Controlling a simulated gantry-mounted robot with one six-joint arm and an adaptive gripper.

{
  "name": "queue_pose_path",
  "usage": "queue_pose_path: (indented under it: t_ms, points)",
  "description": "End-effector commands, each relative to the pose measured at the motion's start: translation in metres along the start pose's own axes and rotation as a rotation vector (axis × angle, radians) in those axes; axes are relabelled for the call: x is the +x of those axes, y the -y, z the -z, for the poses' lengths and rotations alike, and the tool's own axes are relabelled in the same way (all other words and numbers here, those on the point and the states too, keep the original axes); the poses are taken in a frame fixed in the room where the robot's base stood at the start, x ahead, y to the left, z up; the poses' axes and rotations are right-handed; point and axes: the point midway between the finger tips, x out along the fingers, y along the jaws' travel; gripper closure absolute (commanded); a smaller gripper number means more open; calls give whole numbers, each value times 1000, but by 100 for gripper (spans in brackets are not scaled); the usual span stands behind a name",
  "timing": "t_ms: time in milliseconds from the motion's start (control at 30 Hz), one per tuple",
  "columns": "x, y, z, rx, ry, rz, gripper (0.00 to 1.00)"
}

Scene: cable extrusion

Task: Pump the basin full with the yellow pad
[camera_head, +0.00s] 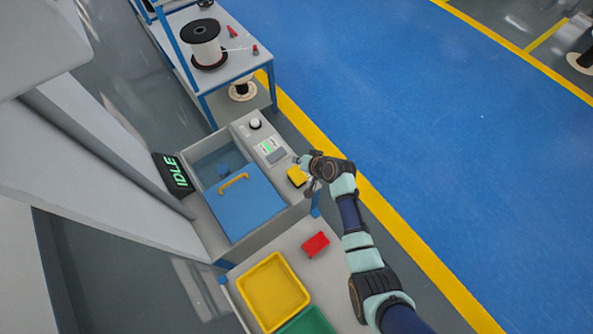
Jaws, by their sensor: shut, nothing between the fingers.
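The basin (206,168) is a grey-walled recess at the machine's left side, largely under a blue lid (244,208) with a yellow handle. Its open part at the back looks bluish; I cannot tell the water level. The yellow pad (296,176) is a small block on the panel at the basin's right. My gripper (307,178) is shut and empty, right beside the pad's right edge. Whether it touches the pad is not clear.
A white knob (255,124) and a small green-lit display (269,147) are on the panel behind the pad. A sign (174,174) reads IDLE. In front are a red block (315,244), a yellow tray (273,291) and a green tray (306,322). A spool cart (223,69) stands behind.

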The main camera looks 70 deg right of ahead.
Motion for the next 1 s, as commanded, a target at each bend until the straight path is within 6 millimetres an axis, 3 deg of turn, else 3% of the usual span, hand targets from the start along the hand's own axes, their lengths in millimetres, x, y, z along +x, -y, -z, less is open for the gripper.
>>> queue_pose_path:
  t_ms: [500, 1000]
  points:
    - [52, -38, -38, 0, 0, 1, 100]
    - [54, -39, -40, 0, 0, 0, 100]
